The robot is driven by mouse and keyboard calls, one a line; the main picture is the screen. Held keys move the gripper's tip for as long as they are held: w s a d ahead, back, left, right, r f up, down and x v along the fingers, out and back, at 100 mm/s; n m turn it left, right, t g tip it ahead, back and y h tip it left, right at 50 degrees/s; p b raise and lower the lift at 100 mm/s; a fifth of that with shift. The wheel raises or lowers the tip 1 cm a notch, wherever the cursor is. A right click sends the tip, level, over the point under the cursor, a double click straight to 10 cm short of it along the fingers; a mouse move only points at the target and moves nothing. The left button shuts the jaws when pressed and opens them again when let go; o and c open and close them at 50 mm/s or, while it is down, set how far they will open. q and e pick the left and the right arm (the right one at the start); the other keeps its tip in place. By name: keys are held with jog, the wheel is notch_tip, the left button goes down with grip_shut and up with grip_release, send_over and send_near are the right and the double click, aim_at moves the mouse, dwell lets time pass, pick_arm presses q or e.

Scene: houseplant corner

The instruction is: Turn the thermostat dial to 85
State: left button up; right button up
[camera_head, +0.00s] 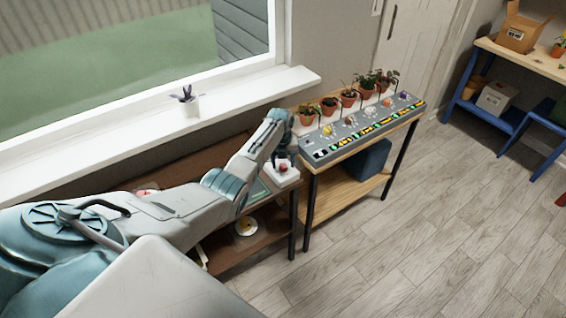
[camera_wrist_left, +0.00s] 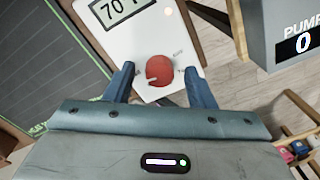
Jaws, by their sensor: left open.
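The thermostat is a white box (camera_wrist_left: 125,38) with a display reading about 70, in the left wrist view. Its red dial (camera_wrist_left: 159,70) has a white pointer mark and sits on the white face below the display. My left gripper (camera_wrist_left: 160,75) is open, with one blue-grey finger on each side of the dial and gaps showing between them. In the head view my left gripper (camera_head: 284,158) is over the white thermostat box (camera_head: 283,178) at the right end of the brown shelf; the red dial (camera_head: 282,168) shows just below it. My right gripper is not in view.
A grey panel (camera_head: 318,143) with coloured strips and several potted plants stands to the right on a wooden table. A dark green-lined board (camera_wrist_left: 40,60) lies left of the thermostat. A grey box labelled PUMP (camera_wrist_left: 285,25) is at right. The window sill (camera_head: 130,130) runs behind my arm.

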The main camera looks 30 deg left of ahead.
aim_at(282, 165)
pick_arm(q)
notch_tip(282, 165, up, 11)
jog(key=b, duration=0.1)
jog(key=shift+s+a+f+b, duration=0.15)
jog(key=shift+b, duration=0.15)
dwell(0.4)
